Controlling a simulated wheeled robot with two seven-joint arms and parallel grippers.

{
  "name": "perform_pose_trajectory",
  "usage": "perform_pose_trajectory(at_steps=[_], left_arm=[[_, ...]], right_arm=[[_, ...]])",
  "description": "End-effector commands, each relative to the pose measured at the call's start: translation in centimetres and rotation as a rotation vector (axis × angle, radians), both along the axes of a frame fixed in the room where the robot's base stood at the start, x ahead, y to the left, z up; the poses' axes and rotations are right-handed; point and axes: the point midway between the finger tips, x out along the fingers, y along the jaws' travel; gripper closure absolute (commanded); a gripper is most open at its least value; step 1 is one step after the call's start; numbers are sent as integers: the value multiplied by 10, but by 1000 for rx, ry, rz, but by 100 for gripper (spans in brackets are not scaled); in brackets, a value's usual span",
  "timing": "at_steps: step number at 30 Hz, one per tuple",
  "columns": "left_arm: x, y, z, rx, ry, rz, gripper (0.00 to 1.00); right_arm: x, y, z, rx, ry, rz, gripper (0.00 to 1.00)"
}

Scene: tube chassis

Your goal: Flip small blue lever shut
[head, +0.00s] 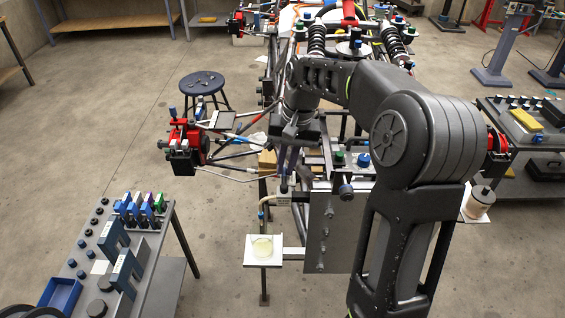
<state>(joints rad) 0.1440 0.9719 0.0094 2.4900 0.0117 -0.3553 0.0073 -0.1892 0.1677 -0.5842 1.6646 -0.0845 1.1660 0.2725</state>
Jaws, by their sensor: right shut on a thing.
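My right arm reaches across the tube chassis (278,188). Its gripper (292,170) points down among the parts at the near end of the chassis. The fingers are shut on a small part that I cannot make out. The small blue lever cannot be told apart at this size; the gripper and arm cover part of that area. A blue knob (363,160) and a green knob (339,158) sit to the right of the gripper. My left gripper is out of view.
A red and black unit (182,146) sticks out at the chassis's left. A white plate with a round clear dish (262,247) stands in front. A tool bench (152,262) is at lower left, a dark stool (203,84) behind. The floor between is clear.

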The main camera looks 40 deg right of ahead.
Motion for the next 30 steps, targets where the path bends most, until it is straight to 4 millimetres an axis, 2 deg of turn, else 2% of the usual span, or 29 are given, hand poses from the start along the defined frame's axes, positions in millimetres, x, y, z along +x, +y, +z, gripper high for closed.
perform_pose_trajectory(at_steps=[8, 9, 17, 30], left_arm=[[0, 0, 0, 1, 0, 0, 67], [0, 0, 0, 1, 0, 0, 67], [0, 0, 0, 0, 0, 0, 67], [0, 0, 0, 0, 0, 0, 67]], right_arm=[[-1, -2, 0, -1, 0, -25, 100], [-1, -2, 0, -1, -1, -25, 87], [-1, -1, 0, 0, 0, -23, 67], [-1, -1, 0, -1, 1, -20, 67]])
